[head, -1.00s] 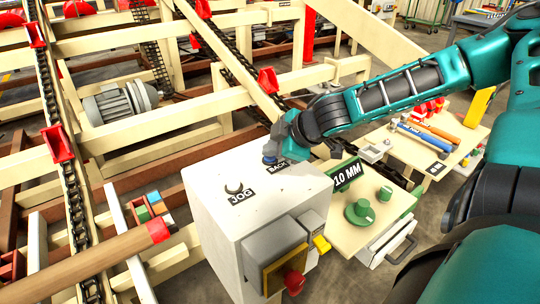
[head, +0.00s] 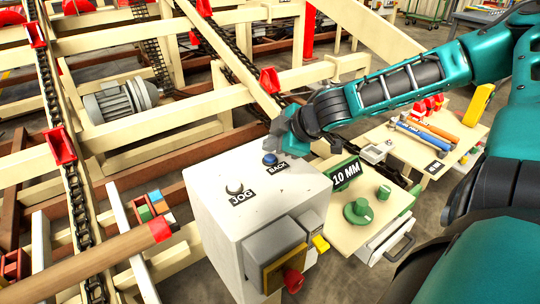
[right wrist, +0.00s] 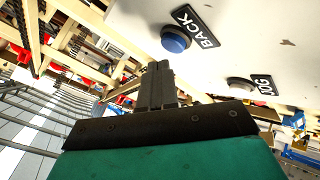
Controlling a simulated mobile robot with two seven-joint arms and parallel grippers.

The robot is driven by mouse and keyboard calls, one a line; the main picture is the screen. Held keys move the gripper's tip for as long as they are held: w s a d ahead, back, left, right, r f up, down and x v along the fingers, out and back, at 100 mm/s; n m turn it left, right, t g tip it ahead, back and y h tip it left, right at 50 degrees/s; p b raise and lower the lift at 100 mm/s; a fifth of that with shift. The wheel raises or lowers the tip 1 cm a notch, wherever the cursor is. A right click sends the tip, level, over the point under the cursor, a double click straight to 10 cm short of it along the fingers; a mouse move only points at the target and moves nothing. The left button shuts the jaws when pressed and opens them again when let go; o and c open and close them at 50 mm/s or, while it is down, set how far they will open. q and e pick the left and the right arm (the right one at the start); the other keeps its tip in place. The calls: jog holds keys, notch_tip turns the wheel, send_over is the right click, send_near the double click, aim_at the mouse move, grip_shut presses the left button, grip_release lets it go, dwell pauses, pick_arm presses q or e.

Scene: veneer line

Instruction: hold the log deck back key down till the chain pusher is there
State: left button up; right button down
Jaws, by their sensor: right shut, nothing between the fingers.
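The blue BACK key (head: 270,158) is on top of the white control box (head: 215,200). It also shows in the right wrist view (right wrist: 175,40) beside its BACK label. My right gripper (head: 283,142) is shut and empty. It is just above and behind the key, apart from it. In the right wrist view its closed fingers (right wrist: 156,78) point up, below the key in the picture. Red chain pushers (head: 60,146) stand on the log deck chains (head: 75,195), and another (head: 269,80) sits on the right chain. My left gripper is out of view.
A red mushroom button (head: 293,280) is on the box front. A bench (head: 345,235) with green knobs stands to the right. A log (head: 95,257) lies at lower left.

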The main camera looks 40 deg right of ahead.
aim_at(273, 159)
jog(key=shift+r+p, duration=2.4)
jog(key=shift+r, duration=0.2)
jog(key=shift+f, duration=0.1)
